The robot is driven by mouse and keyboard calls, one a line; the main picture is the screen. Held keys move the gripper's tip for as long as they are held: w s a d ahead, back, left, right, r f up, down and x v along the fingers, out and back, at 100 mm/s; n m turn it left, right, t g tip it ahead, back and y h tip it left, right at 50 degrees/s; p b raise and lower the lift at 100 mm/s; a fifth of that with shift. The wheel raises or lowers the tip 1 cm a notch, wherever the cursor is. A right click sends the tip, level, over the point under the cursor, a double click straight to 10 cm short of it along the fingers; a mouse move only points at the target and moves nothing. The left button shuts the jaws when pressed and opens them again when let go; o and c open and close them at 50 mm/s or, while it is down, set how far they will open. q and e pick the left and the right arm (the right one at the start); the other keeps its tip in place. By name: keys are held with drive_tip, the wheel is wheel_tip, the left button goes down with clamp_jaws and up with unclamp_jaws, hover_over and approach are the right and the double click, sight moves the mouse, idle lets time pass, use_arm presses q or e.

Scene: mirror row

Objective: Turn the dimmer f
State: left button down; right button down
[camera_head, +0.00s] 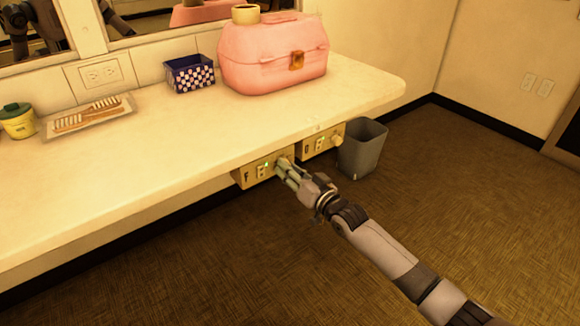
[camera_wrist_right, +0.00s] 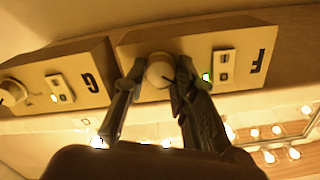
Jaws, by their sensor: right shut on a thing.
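The dimmer box F (camera_head: 247,177) is a beige box under the counter's front edge. In the right wrist view it appears upside down (camera_wrist_right: 190,47), with a round pale knob (camera_wrist_right: 160,72), a small switch plate (camera_wrist_right: 222,64) and a lit green light. My right gripper (camera_head: 284,165) reaches the box from the lower right. In the right wrist view its fingers (camera_wrist_right: 157,82) are on both sides of the knob, shut on it. In the head view the gripper hides the knob. My left gripper is not in view.
A similar box G (camera_head: 318,143) with its own knob (camera_head: 338,131) sits just right of F. A grey bin (camera_head: 362,150) stands on the floor beyond. The counter (camera_head: 180,140) above holds a pink case (camera_head: 272,55), a checkered box (camera_head: 189,75) and a brush tray. Floor in front is clear.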

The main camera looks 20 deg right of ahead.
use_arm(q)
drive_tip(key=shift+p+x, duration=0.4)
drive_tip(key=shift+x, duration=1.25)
use_arm(e)
drive_tip(key=shift+f+n, duration=0.1)
drive_tip(key=shift+n, duration=1)
drive_tip(key=c, duration=1.3)
unclamp_jaws()
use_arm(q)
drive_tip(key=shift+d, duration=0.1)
use_arm(e)
drive_tip(key=shift+s, duration=0.1)
drive_tip(key=v, duration=1.1)
drive_tip(key=shift+s+d, duration=0.15)
drive_tip(key=shift+s, duration=0.25)
